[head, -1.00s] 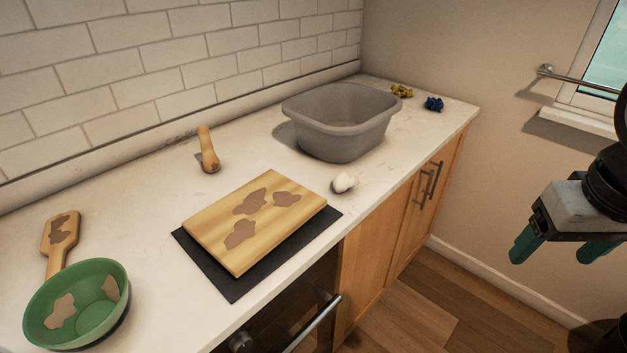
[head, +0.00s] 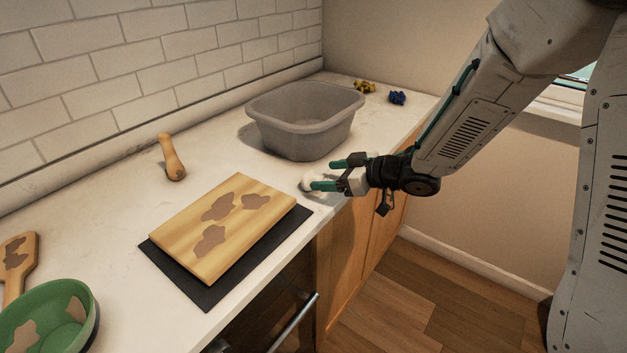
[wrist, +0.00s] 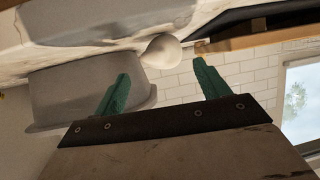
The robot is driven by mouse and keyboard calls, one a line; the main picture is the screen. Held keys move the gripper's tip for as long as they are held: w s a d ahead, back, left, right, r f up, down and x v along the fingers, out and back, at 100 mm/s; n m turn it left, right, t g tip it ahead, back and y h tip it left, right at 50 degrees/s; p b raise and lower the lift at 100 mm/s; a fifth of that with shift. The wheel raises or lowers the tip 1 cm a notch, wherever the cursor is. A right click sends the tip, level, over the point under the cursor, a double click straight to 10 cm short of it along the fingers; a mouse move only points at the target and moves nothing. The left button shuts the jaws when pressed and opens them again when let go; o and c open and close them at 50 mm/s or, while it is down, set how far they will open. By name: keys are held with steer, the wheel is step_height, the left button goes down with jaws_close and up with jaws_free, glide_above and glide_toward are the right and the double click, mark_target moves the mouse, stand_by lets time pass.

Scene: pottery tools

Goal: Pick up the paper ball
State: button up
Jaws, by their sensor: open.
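The paper ball (head: 307,182) is small, white and crumpled, and lies on the counter between the grey basin and the cutting board. My gripper (head: 325,174) reaches in from the right, low over the counter, with its green fingers apart. In the head view the nearer finger partly covers the ball. In the wrist view the ball (wrist: 163,50) shows just beyond the fingertips, in line with the gap between the fingers of my gripper (wrist: 161,68). I cannot tell whether a finger touches it.
The grey basin (head: 305,125) stands close behind the gripper. A stained cutting board (head: 190,240) lies on a dark mat (head: 215,290) to the left.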

mark_target(306, 177)
steer(key=shift+x, duration=1)
steer(key=x, duration=0.5)
steer(key=shift+w+a+f, duration=0.1)
steer(key=shift+a+f, duration=0.2)
steer(key=shift+f, duration=0.05)
steer(key=c, duration=1)
